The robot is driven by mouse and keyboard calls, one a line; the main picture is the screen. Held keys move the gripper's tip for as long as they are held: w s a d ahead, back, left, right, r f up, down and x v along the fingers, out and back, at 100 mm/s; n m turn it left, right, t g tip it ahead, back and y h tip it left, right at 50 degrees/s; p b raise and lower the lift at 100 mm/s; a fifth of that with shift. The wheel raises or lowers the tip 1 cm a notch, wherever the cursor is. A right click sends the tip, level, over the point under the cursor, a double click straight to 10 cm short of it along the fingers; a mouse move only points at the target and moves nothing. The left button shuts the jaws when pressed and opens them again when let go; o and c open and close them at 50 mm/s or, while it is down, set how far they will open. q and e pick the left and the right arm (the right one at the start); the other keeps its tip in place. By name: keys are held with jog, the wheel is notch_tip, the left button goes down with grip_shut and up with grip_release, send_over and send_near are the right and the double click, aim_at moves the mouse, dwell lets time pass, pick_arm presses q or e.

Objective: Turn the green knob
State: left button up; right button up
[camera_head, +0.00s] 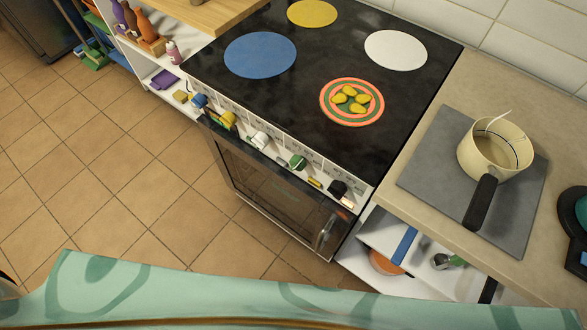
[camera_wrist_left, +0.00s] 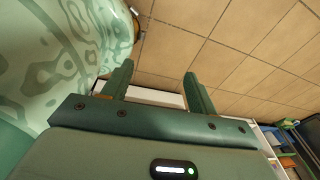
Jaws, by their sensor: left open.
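The green knob (camera_head: 298,162) is on the front panel of the stove (camera_head: 390,165), in a row with a blue knob (camera_head: 199,100), a yellow knob (camera_head: 228,119), a white knob (camera_head: 260,141) and a black knob (camera_head: 338,189). My left gripper (camera_wrist_left: 157,82) shows only in the left wrist view. Its two fingers are apart with nothing between them, above the tiled floor and beside my patterned body. The knob is not in that view. My right gripper is in neither view.
A pot (camera_head: 494,150) stands on a grey board (camera_head: 440,150) on the right counter. A plate (camera_head: 352,102) with yellow pieces lies on the cooktop. The oven door (camera_head: 275,195) is below the knobs. The tiled floor (camera_head: 110,180) at left is clear.

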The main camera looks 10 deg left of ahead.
pick_arm(q)
jog(key=w+r+m+t+h+b, duration=0.1)
jog(key=w+m+t, duration=0.15)
jog(key=w, duration=0.55)
jog(key=m+t+h+b, duration=0.3)
jog(key=m+t+h, duration=0.55)
jog(key=t, duration=0.25)
send_near(293, 169)
jog(key=shift+g+h, duration=0.25)
jog(key=shift+h, duration=0.2)
jog(key=b+x, duration=0.1)
jog(key=x, duration=0.4)
jog(key=b+x, duration=0.1)
jog(key=x, duration=0.4)
jog(key=shift+w+a, duration=0.2)
jog(key=shift+a, duration=0.15)
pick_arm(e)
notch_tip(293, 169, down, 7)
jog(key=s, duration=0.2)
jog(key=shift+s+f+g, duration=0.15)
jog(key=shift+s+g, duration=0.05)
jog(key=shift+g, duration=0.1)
pick_arm(q)
jog(key=c, duration=1)
